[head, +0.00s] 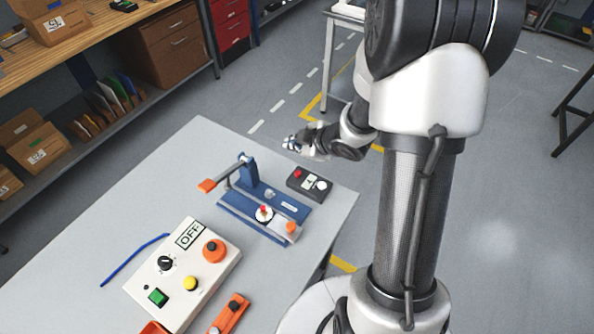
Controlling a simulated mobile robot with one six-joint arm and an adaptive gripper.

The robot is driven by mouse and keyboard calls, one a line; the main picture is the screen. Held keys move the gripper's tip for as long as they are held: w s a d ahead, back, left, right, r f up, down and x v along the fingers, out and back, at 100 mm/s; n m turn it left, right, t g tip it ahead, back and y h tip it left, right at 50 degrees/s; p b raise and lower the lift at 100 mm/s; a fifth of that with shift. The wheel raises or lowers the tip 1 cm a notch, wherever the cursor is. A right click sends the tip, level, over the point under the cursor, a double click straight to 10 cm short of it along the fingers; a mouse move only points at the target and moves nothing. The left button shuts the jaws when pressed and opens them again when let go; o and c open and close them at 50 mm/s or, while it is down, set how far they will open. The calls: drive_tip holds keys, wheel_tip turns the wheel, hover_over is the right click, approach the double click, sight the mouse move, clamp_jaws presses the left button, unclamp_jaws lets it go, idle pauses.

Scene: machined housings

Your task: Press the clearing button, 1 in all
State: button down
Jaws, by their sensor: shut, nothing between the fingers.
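My gripper (293,144) is shut and empty, beyond the far edge of the work table (198,143), apart from everything on it. A small dark box (309,183) with a red button (297,174) and a white button (321,185) sits near the table's right edge, below my gripper in the picture. I cannot tell which is the clearing button.
A blue fixture (250,217) with an orange-handled lever (207,185) stands between the two boxes, holding a small round part with a red top (264,212). A blue rod (133,258) and orange items (231,313) lie around the white box. The table's far left is clear.

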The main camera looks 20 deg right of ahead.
sight(296, 174)
drive_tip(key=shift+f+b, duration=4.1)
drive_tip(key=shift+f, duration=0.3)
drive_tip(key=shift+f+b, duration=0.3)
drive_tip(key=shift+f, duration=0.1)
drive_tip(key=shift+f+b, duration=0.4)
drive_tip(key=shift+f, duration=0.1)
drive_tip(key=shift+r, duration=0.15)
drive_tip(key=shift+r+p, duration=0.8)
drive_tip(key=shift+p, duration=0.1)
wheel_tip(296, 174, up, 5)
drive_tip(key=p, duration=0.5)
drive_tip(key=shift+r, duration=0.1)
